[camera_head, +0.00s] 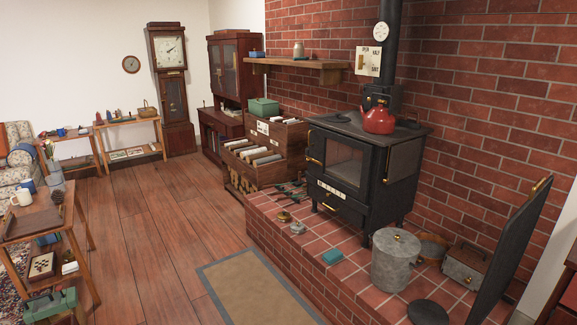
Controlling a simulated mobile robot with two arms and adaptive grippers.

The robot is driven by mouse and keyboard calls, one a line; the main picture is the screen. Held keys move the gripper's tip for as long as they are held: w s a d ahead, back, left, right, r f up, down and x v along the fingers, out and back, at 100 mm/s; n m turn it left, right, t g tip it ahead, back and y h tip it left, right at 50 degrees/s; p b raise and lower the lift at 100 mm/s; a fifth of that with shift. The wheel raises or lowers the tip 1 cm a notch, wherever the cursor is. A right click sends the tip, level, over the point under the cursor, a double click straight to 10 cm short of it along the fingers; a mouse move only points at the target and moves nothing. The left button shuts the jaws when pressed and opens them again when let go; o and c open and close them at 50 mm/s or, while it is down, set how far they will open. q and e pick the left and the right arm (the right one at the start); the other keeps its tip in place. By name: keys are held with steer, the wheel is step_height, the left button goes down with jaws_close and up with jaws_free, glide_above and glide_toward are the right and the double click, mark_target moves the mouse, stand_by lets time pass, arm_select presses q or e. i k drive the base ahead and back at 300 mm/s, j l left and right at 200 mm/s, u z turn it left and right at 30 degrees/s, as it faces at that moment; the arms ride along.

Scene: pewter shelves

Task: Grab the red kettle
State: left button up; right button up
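The red kettle (379,119) stands upright on the top of the black stove (405,165), towards its right rear. Its spout points left. The stove pipe rises directly behind it, and its lower part is partly hidden by the kettle. Neither of my grippers shows in the head view, and nothing touches the kettle but the stove top.
The stove stands on a raised brick hearth (270,230). A metal bin (395,262) and a dark panel (508,255) stand at the hearth's right. Small items lie along its front. The wooden floor (150,220) is clear on the left, with a rug (258,290) before the hearth.

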mark_target(380, 120)
steer(key=i+j+z, duration=0.15)
steer(key=i+z, duration=0.3)
steer(key=i+j+z, duration=0.45)
steer(key=i, duration=0.2)
steer(key=i+j+z, duration=0.4)
steer(key=i, duration=0.1)
